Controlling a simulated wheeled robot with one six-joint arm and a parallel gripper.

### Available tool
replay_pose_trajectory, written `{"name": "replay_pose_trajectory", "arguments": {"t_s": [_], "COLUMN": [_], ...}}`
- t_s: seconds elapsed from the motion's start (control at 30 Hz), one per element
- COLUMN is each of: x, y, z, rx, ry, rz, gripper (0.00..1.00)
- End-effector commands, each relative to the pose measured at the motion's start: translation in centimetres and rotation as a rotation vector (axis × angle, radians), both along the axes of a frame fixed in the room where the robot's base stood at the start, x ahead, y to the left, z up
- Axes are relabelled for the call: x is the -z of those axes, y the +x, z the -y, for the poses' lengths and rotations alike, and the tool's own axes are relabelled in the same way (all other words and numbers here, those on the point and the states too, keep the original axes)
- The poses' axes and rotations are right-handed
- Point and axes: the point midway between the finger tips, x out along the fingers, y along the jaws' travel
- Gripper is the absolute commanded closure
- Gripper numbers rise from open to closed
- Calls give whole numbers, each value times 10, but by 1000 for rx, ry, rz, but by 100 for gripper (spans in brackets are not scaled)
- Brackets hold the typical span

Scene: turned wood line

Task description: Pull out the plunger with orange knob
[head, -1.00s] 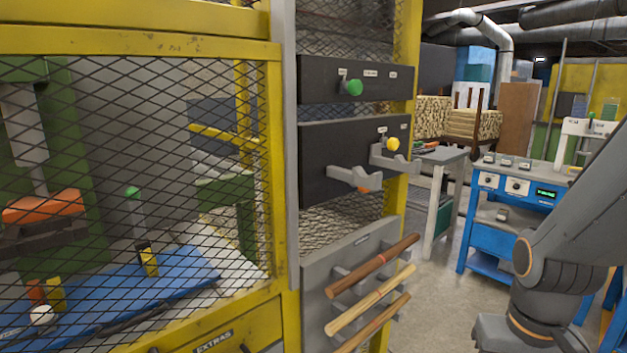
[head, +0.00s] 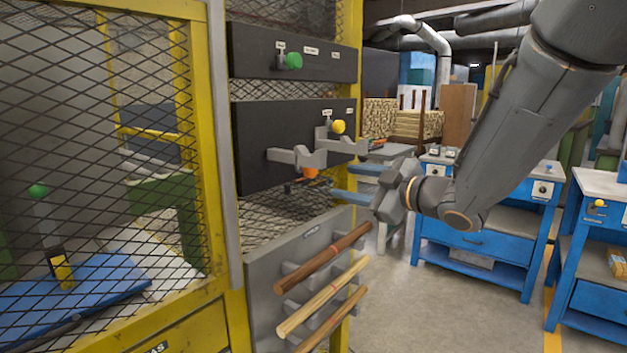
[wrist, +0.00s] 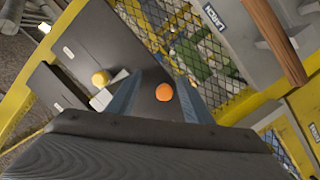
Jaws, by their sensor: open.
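The orange knob (head: 310,172) shows below the grey brackets on the lower dark panel (head: 258,140). In the wrist view the orange knob (wrist: 164,92) lies between my two blue-grey fingers, against the dark panel. My gripper (head: 332,182) is open, with its fingers pointing left toward the knob in the head view. I cannot tell how much gap is left between the fingertips and the knob. The plunger's shaft behind the knob is hidden.
A yellow knob (head: 339,127) sits above right of the orange one, and a green knob (head: 293,61) on the upper panel. Grey brackets (head: 290,156) stick out close by. Wooden rods (head: 322,296) hang on a rack below. Wire mesh in a yellow frame stands left.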

Motion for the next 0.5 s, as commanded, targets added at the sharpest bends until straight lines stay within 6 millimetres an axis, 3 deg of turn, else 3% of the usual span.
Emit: {"name": "replay_pose_trajectory", "arguments": {"t_s": [0.23, 0.5], "x": [-19, -21], "y": [-18, 0], "z": [-25, -53], "rx": [-183, -195], "ry": [25, 27], "rz": [115, 120], "gripper": [54, 54]}}
